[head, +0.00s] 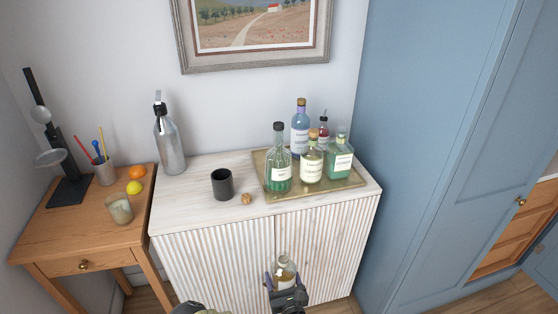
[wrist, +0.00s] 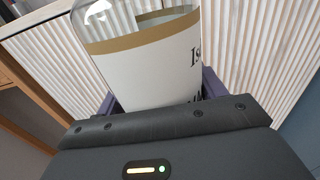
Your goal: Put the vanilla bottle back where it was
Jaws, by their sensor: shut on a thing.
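My gripper (head: 285,284) is shut on a clear glass bottle (head: 285,267), low in front of the ribbed cabinet doors. In the wrist view this bottle (wrist: 145,60) has a white label with a gold band and a few black letters, only partly showing. I cannot read the word vanilla on it. A brass tray (head: 347,188) stands on the right of the cabinet top. It bears a green bottle with a dark cap (head: 278,172), a blue bottle (head: 300,130), a small red bottle (head: 323,130), a cream-labelled bottle (head: 312,165) and a squarish green bottle (head: 340,160).
On the cabinet top (head: 190,207) are a black cup (head: 222,184), a small brown stopper-like piece (head: 246,198) and a grey siphon bottle (head: 170,145). A wooden side table (head: 80,225) stands left. A tall blue cupboard (head: 430,130) closes off the right.

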